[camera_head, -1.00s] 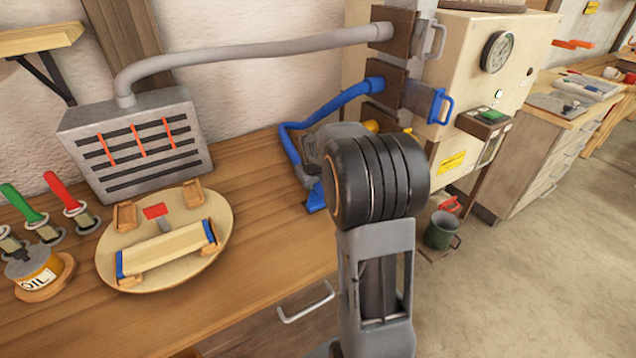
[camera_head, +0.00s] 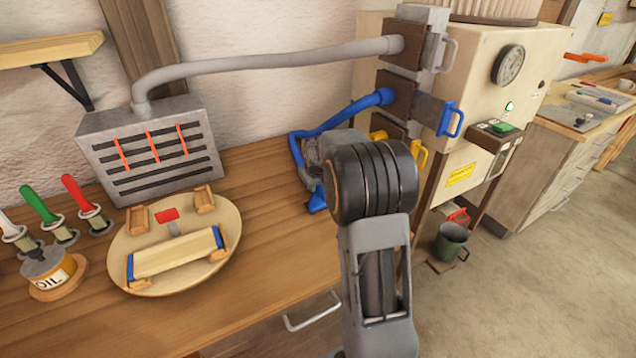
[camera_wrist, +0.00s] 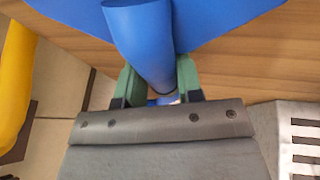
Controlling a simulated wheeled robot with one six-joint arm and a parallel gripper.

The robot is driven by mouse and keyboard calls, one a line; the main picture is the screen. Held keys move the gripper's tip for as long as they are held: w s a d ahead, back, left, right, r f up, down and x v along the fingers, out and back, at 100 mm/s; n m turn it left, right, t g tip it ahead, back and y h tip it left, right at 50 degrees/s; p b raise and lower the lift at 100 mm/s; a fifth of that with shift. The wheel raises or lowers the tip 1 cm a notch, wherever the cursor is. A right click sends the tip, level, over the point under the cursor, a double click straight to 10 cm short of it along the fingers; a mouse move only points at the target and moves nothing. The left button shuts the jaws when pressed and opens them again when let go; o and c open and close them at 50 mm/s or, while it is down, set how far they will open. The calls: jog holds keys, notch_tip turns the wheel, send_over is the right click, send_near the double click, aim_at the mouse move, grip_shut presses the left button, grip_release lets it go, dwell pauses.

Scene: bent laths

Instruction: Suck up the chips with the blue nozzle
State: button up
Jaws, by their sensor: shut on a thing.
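The blue nozzle (camera_wrist: 140,35) fills the top of the wrist view, with its round tube between the green fingers of my gripper (camera_wrist: 160,80). My gripper is shut on it. In the head view only a blue tip of the nozzle (camera_head: 317,200) shows beside my arm, above the bench; my arm hides the gripper fingers. A blue hose (camera_head: 340,116) runs from there up to the machine's blue port. I cannot make out any chips in either view.
A round wooden board (camera_head: 130,238) with a blue-ended lath (camera_head: 176,254) lies on the bench (camera_head: 262,262). Behind it stands a grey slotted box (camera_head: 150,155). An oil can (camera_head: 50,268) and coloured-handled tools are at left.

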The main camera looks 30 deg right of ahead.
jog(key=shift+f, duration=0.15)
jog(key=shift+r+p, duration=2.15)
jog(key=shift+r, duration=0.9)
jog(key=shift+r+p, duration=1)
jog(key=shift+r, duration=0.5)
